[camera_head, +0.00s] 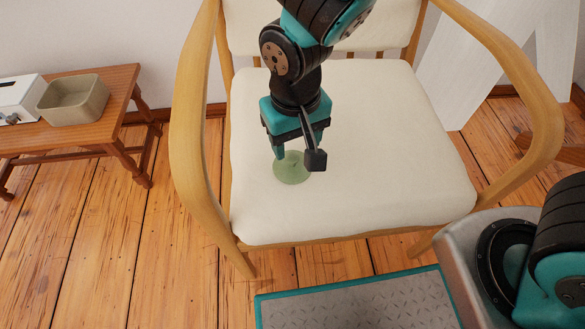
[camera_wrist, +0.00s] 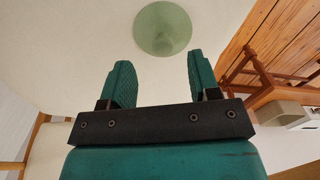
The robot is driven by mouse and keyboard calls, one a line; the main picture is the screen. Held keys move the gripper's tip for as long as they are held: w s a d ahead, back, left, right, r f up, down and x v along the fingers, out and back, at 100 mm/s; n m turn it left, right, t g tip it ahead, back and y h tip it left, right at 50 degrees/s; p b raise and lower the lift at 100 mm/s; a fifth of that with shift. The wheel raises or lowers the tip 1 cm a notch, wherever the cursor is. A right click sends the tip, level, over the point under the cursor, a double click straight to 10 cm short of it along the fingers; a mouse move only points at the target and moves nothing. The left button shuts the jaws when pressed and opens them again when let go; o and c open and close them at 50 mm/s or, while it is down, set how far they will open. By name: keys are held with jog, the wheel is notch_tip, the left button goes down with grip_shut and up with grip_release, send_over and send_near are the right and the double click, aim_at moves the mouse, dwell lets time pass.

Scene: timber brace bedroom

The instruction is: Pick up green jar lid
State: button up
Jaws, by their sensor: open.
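The green jar lid (camera_head: 290,169) is a flat, round, pale green disc lying on the cream seat of the chair, left of the seat's middle. It also shows whole in the wrist view (camera_wrist: 162,29), beyond the fingertips and roughly centred between them. My gripper (camera_head: 293,152) points down just above the lid in the head view, where a finger covers part of the lid's far edge. In the wrist view the two teal fingers of my gripper (camera_wrist: 160,70) are apart with nothing between them.
The wooden chair's seat (camera_head: 400,150) is otherwise bare. Its curved armrests (camera_head: 190,120) rise on both sides, and its backrest (camera_head: 395,25) stands behind my arm. At left, a low wooden table (camera_head: 118,92) holds a beige bin (camera_head: 73,108) and a white box (camera_head: 18,97).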

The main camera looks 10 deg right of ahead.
aim_at(292, 156)
jog(key=f+b, duration=0.1)
jog(key=f, duration=0.2)
jog(key=f+b, duration=0.2)
jog(key=f, duration=0.1)
jog(key=shift+w+a, duration=0.2)
jog(key=c, duration=1)
